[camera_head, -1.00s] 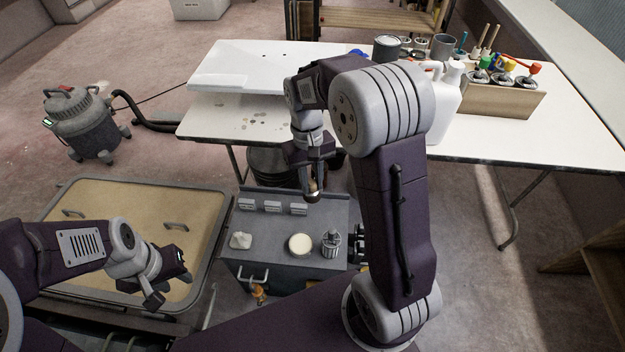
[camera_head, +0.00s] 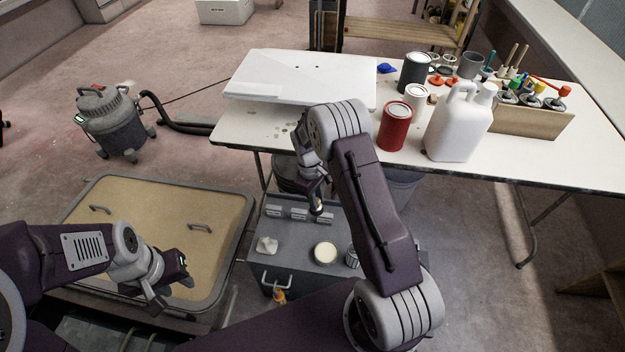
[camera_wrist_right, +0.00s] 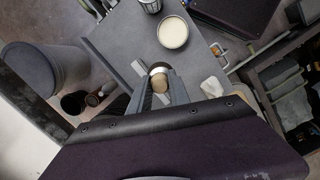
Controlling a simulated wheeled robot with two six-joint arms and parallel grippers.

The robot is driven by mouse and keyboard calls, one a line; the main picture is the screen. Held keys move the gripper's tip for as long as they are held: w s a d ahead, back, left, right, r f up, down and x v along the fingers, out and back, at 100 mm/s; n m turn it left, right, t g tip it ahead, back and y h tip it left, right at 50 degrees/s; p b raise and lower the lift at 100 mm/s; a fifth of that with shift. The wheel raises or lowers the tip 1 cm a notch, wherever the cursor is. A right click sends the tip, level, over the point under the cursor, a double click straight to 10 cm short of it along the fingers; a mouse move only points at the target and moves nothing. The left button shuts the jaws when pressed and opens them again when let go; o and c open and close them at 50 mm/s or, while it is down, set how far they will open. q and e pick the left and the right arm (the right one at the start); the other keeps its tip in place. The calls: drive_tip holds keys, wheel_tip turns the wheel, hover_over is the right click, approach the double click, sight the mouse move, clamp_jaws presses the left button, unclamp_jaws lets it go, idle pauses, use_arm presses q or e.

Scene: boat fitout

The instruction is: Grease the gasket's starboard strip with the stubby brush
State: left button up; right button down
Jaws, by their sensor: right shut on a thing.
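The hatch panel (camera_head: 150,235) lies at the lower left in the head view, tan with two handles. A grey strip (camera_head: 232,262), which looks like the gasket, runs round its edge; which side is starboard I cannot tell. My right gripper (camera_head: 317,205) is over the far part of a grey cabinet top. It is shut on a short, round wooden-ended thing (camera_wrist_right: 160,82), probably the stubby brush; its bristles are not clear. An open tin of cream-coloured grease (camera_head: 325,253) stands on the cabinet, apart from the gripper. My left gripper (camera_head: 172,288) is open and empty above the hatch's near right corner.
The grey cabinet (camera_head: 290,240) also bears a white crumpled cloth (camera_head: 267,245) and a metal pot (camera_head: 352,256) partly behind my arm. A white table (camera_head: 350,135) with a red can (camera_head: 395,126) and a white jug (camera_head: 458,125) stands behind. A vacuum (camera_head: 112,125) stands at left.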

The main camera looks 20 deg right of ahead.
drive_tip(key=shift+n, duration=0.4)
drive_tip(key=s+f+b, duration=0.1)
drive_tip(key=s+f, duration=0.2)
drive_tip(key=f, duration=0.1)
drive_tip(key=s+f+b, duration=0.1)
drive_tip(key=s+f, duration=0.2)
drive_tip(key=f, duration=0.2)
drive_tip(key=s+f+b, duration=0.1)
drive_tip(key=s+f, duration=0.2)
drive_tip(key=f, duration=0.2)
drive_tip(key=shift+s+d+f, duration=0.1)
drive_tip(key=shift+d, duration=0.05)
drive_tip(key=shift+f+b, duration=0.45)
idle(1.3)
drive_tip(key=shift+r, duration=0.1)
wheel_tip(320, 180, up, 7)
drive_tip(key=p, duration=0.6)
idle(0.5)
